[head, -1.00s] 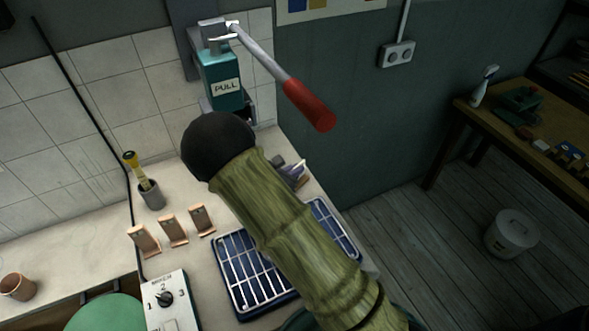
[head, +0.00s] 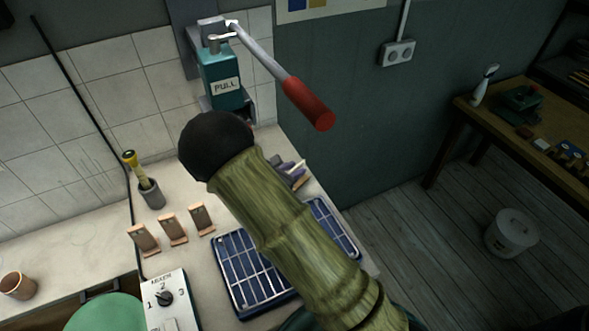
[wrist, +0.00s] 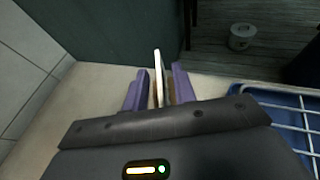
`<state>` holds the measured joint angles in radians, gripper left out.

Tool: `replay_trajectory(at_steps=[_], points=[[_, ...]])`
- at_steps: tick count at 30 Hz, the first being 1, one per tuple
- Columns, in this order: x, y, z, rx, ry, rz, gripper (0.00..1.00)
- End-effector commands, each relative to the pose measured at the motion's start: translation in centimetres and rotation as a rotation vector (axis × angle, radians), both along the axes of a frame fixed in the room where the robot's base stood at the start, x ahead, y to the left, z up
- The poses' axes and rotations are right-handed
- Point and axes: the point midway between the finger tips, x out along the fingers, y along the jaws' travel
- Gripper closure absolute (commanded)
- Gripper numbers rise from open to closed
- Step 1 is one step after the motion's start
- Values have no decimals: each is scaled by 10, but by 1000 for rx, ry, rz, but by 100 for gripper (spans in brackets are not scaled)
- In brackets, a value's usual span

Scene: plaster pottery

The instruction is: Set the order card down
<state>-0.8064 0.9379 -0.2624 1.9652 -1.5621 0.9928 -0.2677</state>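My gripper (wrist: 160,88) has two purple fingers and is low at the back right of the counter, mostly behind my arm in the head view. In the wrist view the order card (wrist: 158,66) shows as a thin pale upright edge between the fingers. The fingers stand apart, with a narrow gap on each side of the card and something brown beside it.
A blue tray with a white wire rack (head: 243,262) lies just in front. Three copper-coloured stands (head: 172,230) and a grey pot with a yellow-handled tool (head: 152,196) stand to the left. A teal dispenser with a red-handled lever (head: 310,105) hangs above. The counter's right edge is close.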

Motion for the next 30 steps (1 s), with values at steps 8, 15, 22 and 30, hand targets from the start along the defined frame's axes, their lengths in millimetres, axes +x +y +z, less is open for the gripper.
replay_trajectory(at_steps=[8, 15, 22, 30], points=[[-34, 35, 16, 3, -1, 4, 73], [-63, 64, 32, 2, -2, 3, 73], [-75, 75, 38, 0, 0, 1, 73], [-75, 75, 38, -1, 1, 0, 73]])
